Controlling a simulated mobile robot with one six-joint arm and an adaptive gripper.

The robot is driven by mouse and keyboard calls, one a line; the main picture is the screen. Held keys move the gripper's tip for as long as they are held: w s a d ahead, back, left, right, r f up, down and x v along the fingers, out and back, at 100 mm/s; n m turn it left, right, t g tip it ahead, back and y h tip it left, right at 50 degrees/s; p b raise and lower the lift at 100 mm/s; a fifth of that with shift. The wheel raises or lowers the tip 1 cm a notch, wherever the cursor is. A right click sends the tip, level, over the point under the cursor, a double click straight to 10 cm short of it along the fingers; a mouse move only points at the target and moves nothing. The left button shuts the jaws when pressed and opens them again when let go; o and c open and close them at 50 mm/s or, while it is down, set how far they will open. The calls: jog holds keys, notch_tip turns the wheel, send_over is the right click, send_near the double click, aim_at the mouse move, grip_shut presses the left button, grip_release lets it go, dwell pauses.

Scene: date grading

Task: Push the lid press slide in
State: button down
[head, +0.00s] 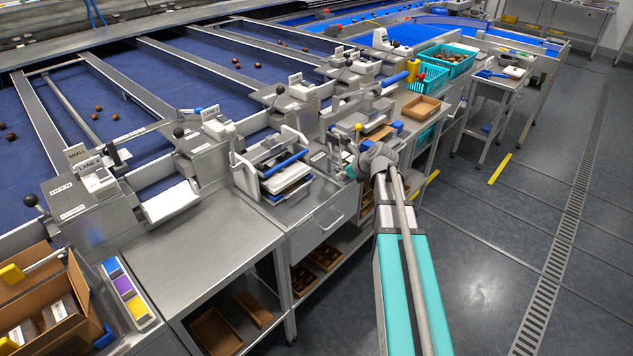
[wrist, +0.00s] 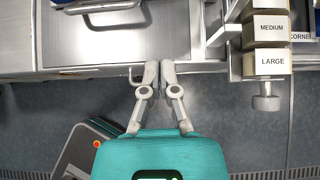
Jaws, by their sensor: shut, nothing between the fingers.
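My gripper (wrist: 158,70) is shut and empty in the wrist view. Its fingertips are at the front edge of a steel worktop (wrist: 100,45). A curved metal bar handle (wrist: 105,25) lies ahead and to the left of the fingertips, apart from them. In the head view a press-like fixture (head: 275,165) with white side arms and a blue bar stands on the bench; I cannot tell for certain that it is the lid press. A second fixture (head: 362,130) stands behind my wrist. The fingertips are not clear in the head view, and the slide's position cannot be told.
Blocks marked MEDIUM (wrist: 271,30) and LARGE (wrist: 270,62) sit on a rack right of my gripper. A wooden tray (head: 424,107) and teal crates (head: 430,78) stand further along the bench. The floor (head: 500,240) at right is clear.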

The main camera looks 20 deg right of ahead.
jog(key=shift+w+f, duration=0.1)
dwell(0.3)
jog(key=b, duration=0.7)
send_near(317, 184)
jog(key=x, duration=0.5)
jog(key=shift+d+f, duration=0.15)
jog(key=shift+w+a, duration=0.8)
jog(key=shift+w, duration=0.3)
jog(key=shift+w+a, duration=0.35)
jog(key=shift+w, duration=0.2)
